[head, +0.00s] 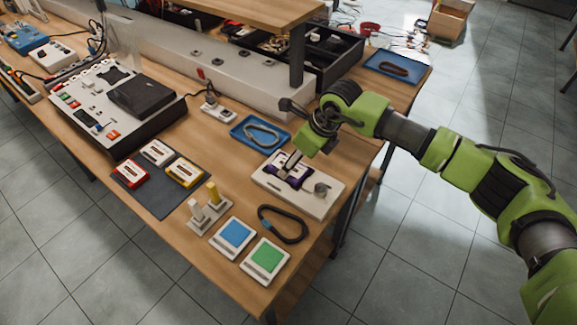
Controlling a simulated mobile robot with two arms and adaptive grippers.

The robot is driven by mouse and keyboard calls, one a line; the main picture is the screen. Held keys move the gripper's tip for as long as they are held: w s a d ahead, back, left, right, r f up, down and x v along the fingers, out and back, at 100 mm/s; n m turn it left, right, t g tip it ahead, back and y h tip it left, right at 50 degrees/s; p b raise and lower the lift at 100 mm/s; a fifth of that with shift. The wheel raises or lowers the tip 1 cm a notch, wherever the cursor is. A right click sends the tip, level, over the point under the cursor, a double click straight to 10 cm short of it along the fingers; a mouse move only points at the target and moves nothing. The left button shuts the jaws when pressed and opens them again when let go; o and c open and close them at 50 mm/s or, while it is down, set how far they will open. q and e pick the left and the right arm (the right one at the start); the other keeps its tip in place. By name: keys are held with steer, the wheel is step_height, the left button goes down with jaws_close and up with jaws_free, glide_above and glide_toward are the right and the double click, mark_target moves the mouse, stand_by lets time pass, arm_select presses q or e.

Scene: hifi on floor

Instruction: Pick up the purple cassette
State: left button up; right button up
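The purple cassette (277,171) lies on a white board-like device (315,205) with a round grey knob, near the right end of the table. My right gripper (290,165) reaches down over the cassette from the upper right, with its fingers at or very near it. The fingers partly cover the cassette, and I cannot tell whether they are closed on it. The cassette appears to be at the device's surface; any gap is too small to see. My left gripper is not in view.
Red (131,172), white (157,152) and yellow (185,172) cassettes lie on a dark mat (165,203). A blue tray (241,129) sits behind the device. A black loop (298,237), blue (235,236) and green (266,258) pads, and an upright switch stand (198,224) are in front.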

steer(key=shift+p+x, duration=0.45)
steer(key=shift+x, duration=1.45)
steer(key=c, duration=1.3)
steer(key=shift+r, duration=0.1)
